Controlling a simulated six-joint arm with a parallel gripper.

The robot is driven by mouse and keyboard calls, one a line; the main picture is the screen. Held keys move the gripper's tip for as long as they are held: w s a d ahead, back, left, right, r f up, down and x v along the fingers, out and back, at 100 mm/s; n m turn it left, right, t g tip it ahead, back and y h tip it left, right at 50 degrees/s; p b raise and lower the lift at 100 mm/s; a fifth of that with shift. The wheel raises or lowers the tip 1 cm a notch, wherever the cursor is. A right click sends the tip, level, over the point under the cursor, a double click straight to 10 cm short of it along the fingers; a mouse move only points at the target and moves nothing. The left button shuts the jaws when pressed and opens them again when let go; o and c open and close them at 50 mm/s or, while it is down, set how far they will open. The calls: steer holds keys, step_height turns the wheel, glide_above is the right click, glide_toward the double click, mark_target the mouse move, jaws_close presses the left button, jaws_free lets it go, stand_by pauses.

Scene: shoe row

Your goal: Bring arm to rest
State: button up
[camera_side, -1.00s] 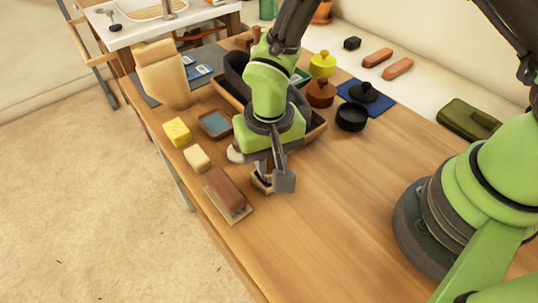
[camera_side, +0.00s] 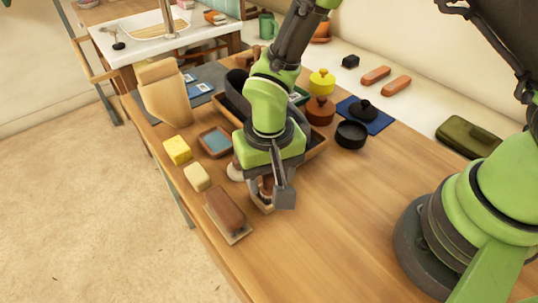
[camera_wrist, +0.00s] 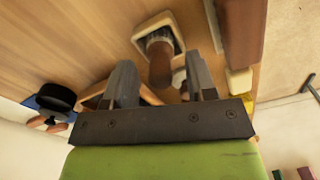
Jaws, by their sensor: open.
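My gripper (camera_side: 270,190) is low over the wooden table, just right of a brown block on a pale base (camera_side: 225,209). In the wrist view my gripper (camera_wrist: 161,82) has its two fingers apart. A brown cylindrical handle with pale bristles (camera_wrist: 160,62) shows between and beyond them, in a square cream-rimmed holder (camera_wrist: 140,36). A gap shows on each side of the handle. In the side view the brush and holder are mostly hidden by my gripper.
A yellow sponge (camera_side: 177,150), a cream block (camera_side: 197,178) and a small blue-filled tray (camera_side: 215,141) lie left. A wooden tray (camera_side: 316,147) stands behind my gripper. A black pot (camera_side: 351,135) is further right. The table's right front is clear.

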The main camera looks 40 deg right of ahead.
step_height(320, 180, up, 8)
steer(key=shift+r, duration=0.25)
steer(key=s+d+r+t+y, duration=0.1)
steer(key=s+d+r+t, duration=0.15)
steer(key=d+r, duration=0.35)
steer(key=s+d+r+t+y, duration=0.1)
steer(key=s+d+r+t, duration=0.2)
steer(key=r, duration=0.6)
steer(key=s+d+r+t, duration=0.1)
steer(key=s+d+r, duration=0.1)
steer(key=s+d, duration=0.3)
steer(key=shift+s+r+t, duration=0.3)
steer(key=shift+s+t, duration=0.05)
steer(key=shift+s, duration=0.65)
